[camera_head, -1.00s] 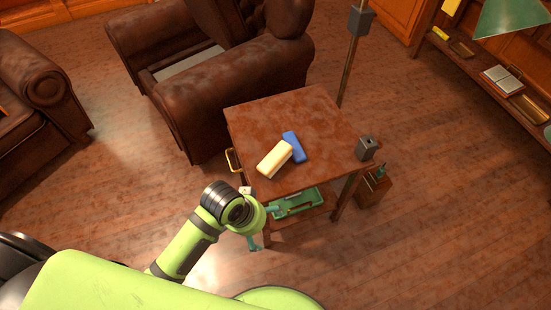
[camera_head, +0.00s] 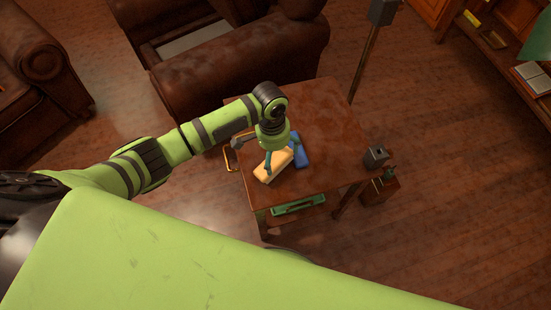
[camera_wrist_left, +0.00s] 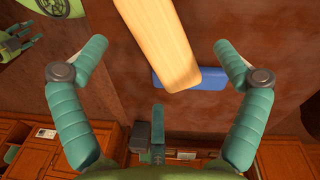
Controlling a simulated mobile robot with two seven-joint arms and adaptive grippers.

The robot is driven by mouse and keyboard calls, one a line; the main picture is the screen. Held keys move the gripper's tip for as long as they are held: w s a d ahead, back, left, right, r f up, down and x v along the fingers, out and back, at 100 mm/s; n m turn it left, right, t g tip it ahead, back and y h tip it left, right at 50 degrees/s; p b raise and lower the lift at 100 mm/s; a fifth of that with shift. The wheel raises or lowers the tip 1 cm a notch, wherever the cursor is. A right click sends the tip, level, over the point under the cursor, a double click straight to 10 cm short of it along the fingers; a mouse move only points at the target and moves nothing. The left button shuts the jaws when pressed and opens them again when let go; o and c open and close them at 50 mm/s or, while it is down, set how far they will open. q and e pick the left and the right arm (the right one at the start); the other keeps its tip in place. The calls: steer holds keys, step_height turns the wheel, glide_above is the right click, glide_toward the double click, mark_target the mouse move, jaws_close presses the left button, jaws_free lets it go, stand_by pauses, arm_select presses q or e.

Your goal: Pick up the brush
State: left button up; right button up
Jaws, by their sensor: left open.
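On the small wooden table (camera_head: 335,150) lie a pale wooden, block-shaped piece (camera_head: 268,172) and a blue piece (camera_head: 300,152) touching or close beside it; I cannot tell for sure which one is the brush. In the left wrist view the wooden piece (camera_wrist_left: 160,45) lies lengthwise, partly in front of the blue piece (camera_wrist_left: 190,78). My left gripper (camera_head: 280,160) is over the table and these pieces, pointing down. Its teal fingers (camera_wrist_left: 160,55) are open, one on each side of the wooden piece, with gaps. Bristles are not visible. My right gripper (camera_wrist_left: 15,42) shows small at that view's upper left edge.
A green tray (camera_head: 298,205) sits below the tabletop at its front. A small grey box (camera_head: 376,157) stands at the right corner. A brown leather armchair (camera_head: 240,65) is close behind the table. The tabletop's right part is clear.

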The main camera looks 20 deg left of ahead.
mark_target(276, 163)
arm_select(q)
steer(key=f, duration=0.3)
steer(key=shift+s+d, duration=0.15)
steer(key=shift+s, duration=0.25)
steer(key=shift+d+f, duration=0.1)
steer(key=shift+f, duration=0.75)
steer(key=shift+w, duration=0.1)
steer(key=shift+c, duration=0.4)
steer(key=c, duration=1.2)
steer(key=shift+c, duration=0.5)
steer(key=shift+r, duration=2.3)
steer(key=d+r, duration=0.2)
steer(key=d, duration=0.2)
steer(key=d+r, duration=0.2)
steer(key=d, duration=0.1)
steer(key=d+r, duration=0.2)
steer(key=d, duration=0.2)
steer(key=shift+d+r+b, duration=0.25)
steer(key=shift+d+b, duration=0.05)
steer(key=shift+d, duration=0.05)
arm_select(e)
steer(key=shift+s+a+f, duration=0.15)
steer(key=shift+s+f, duration=0.15)
steer(key=shift+s, duration=0.05)
